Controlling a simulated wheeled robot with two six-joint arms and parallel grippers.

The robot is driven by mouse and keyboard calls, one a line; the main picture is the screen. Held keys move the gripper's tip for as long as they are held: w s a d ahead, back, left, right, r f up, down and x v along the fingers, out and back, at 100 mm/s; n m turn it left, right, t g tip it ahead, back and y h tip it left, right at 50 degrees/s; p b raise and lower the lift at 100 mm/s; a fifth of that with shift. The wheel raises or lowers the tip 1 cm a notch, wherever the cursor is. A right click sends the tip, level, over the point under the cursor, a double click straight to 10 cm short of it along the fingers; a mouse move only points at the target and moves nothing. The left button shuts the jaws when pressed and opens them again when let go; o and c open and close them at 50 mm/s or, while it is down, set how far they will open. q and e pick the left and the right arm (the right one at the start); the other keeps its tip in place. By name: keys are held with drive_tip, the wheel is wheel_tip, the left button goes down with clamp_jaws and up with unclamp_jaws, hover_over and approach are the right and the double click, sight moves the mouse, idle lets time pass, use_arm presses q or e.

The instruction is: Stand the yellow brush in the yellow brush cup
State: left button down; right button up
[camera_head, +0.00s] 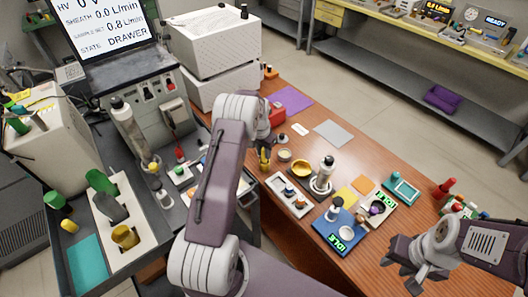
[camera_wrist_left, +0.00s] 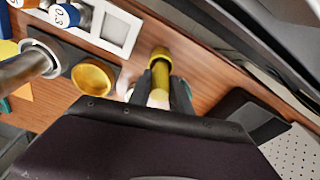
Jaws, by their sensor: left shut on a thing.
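My left gripper (camera_wrist_left: 163,88) is shut on the yellow brush (camera_wrist_left: 160,68), seen in the left wrist view with its yellow end beyond the fingers. In the head view the brush (camera_head: 264,158) shows below my left gripper (camera_head: 265,143), over the wooden table's left edge. A yellow cup (camera_head: 125,237) stands on a white panel at the lower left, well away from the brush. Green and grey cups (camera_head: 110,206) stand behind it. My right gripper (camera_head: 412,277) is at the lower right, away from these things; its jaw opening is unclear.
A yellow dish (camera_head: 301,171), a white tray (camera_head: 281,183) and a blue scale (camera_head: 340,231) stand on the wooden table (camera_head: 325,110). An instrument with a screen (camera_head: 112,27) stands at the upper left. A teal mat (camera_head: 88,262) lies left of the white panel.

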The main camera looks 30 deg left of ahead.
use_arm(q)
drive_tip(key=shift+f, duration=0.5)
drive_tip(key=c, duration=1.1)
unclamp_jaws()
drive_tip(key=shift+r, duration=0.1)
wheel_tip(320, 180, up, 9)
drive_tip(key=s+b, duration=0.1)
drive_tip(key=shift+s, duration=0.15)
